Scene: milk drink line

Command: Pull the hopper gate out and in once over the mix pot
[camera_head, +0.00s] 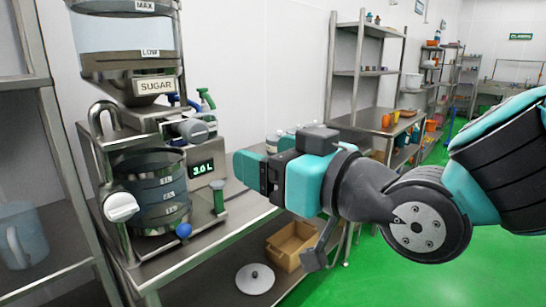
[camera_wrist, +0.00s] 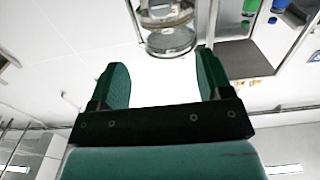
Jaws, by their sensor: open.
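The sugar hopper (camera_head: 125,40) hangs at the upper left, a clear bin with MAX and LOW marks and a SUGAR label. Below its outlet, a grey cylindrical handle (camera_head: 198,129), which looks like the gate's, sticks out to the right. The mix pot (camera_head: 160,205), a dark see-through vessel with level marks, stands under the hopper. My gripper (camera_head: 260,160) is to the right of the handle, apart from it, and empty. In the wrist view my gripper (camera_wrist: 161,68) has its fingers spread. A shiny round part (camera_wrist: 171,38) shows beyond them; I cannot tell if it is the handle.
A white knob (camera_head: 121,207) and a blue ball (camera_head: 183,231) are near the pot. A cardboard box (camera_head: 291,245) and a round lid (camera_head: 255,279) lie on the lower shelf. Green floor (camera_head: 400,277) is clear at right.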

